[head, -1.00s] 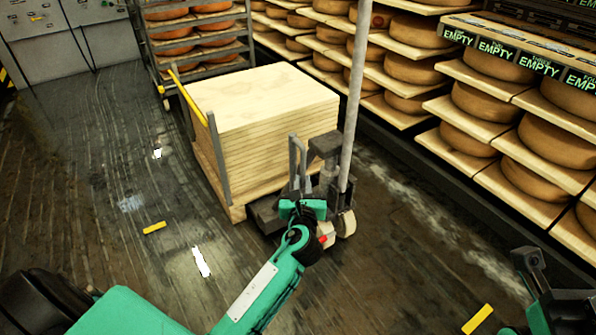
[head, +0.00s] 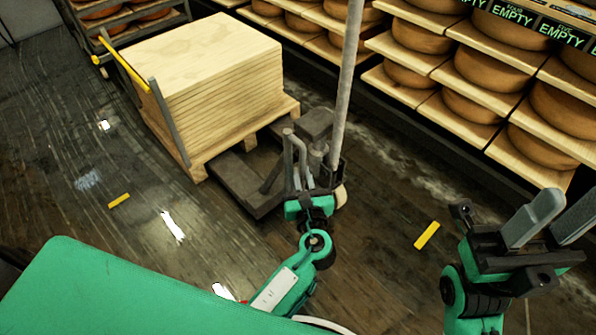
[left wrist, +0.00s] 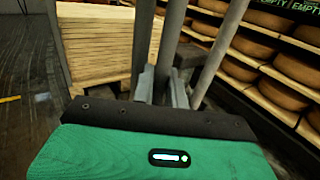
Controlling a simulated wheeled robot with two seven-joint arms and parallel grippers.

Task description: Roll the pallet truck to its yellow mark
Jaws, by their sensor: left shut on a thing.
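The pallet truck (head: 242,184) is dark grey, with a tall light-grey pole (head: 347,85). It stands at the near side of a wooden pallet, and part of its low dark body shows by the pallet's edge. My left gripper (head: 294,160) is shut on a grey bar of the truck. In the left wrist view its fingers (left wrist: 164,88) close around an upright bar; the exact grip is partly hidden. One yellow mark (head: 427,235) lies on the floor right of the truck, another (head: 119,200) to the left. My right gripper (head: 560,215) is open and empty at right.
The wooden pallet (head: 198,168) bears a stack of pale boards (head: 215,85) beside a yellow-topped rail (head: 125,68). Shelves of cheese wheels (head: 490,75) line the right. A cheese rack (head: 130,20) stands behind. Dark floor is open at left and between truck and right yellow mark.

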